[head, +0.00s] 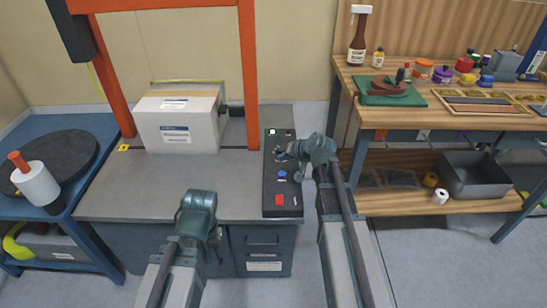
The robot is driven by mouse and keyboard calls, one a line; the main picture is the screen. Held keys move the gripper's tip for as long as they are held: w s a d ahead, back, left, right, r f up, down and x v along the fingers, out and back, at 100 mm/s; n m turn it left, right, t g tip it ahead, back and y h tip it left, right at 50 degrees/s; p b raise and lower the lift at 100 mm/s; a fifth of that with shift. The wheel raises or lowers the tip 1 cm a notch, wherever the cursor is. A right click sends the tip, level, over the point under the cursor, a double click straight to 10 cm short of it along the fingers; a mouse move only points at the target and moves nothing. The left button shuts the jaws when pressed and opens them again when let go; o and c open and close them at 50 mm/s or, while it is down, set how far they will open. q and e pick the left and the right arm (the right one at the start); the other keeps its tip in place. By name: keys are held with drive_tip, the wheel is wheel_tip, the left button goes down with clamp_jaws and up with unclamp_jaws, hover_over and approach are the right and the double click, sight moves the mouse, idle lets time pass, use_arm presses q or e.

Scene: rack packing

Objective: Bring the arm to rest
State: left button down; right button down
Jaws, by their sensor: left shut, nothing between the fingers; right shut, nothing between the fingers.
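My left arm (198,207) reaches up from the bottom, left of centre. Its gripper (215,240) hangs small and partly hidden in front of the drawer cabinet, shut and empty. My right arm (338,200) reaches further up. Its gripper (283,156) is shut and empty, over or in front of the dark control panel (268,190). I cannot tell whether it touches the panel. The panel carries a blue button (282,173) and a red one (279,199).
A white carton (177,135) sits on the grey bench (165,190) under an orange frame (248,70). A blue side table (75,130) at left holds a black disc and a white roll. A wooden workbench (350,78) at right holds tools and jars. Open floor (430,250) lies at lower right.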

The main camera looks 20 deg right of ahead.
drive_tip(key=shift+n+g, duration=0.8)
drive_tip(key=s+a, duration=0.1)
drive_tip(key=a, duration=0.1)
drive_tip(key=s+a+f, duration=0.1)
drive_tip(key=s+a, duration=0.1)
drive_tip(key=a, duration=0.1)
drive_tip(key=shift+s+a+f, duration=0.25)
drive_tip(key=shift+a+f, duration=0.05)
drive_tip(key=shift+f, duration=0.1)
drive_tip(key=s+a+f+n+g, duration=0.1)
drive_tip(key=s+a, duration=0.1)
drive_tip(key=s+a+f+n+g, duration=0.1)
drive_tip(key=s+a, duration=0.2)
drive_tip(key=s+a+f+n+g, duration=0.1)
drive_tip(key=s+a, duration=0.1)
drive_tip(key=s, duration=0.1)
drive_tip(key=shift+s+a, duration=0.2)
drive_tip(key=shift+a, duration=0.2)
drive_tip(key=s+a+f+n+g+h, duration=0.1)
drive_tip(key=s+a+n+g+h, duration=0.1)
drive_tip(key=s, duration=0.5)
drive_tip(key=s+a+f+n+g+h, duration=0.1)
drive_tip(key=s+a+n+g+h, duration=0.1)
drive_tip(key=s, duration=0.5)
wheel_tip(320, 180, up, 19)
drive_tip(key=p, duration=1.8)
drive_tip(key=shift+s+a+f, duration=0.15)
drive_tip(key=shift+s+f, duration=0.05)
drive_tip(key=shift+s, duration=0.15)
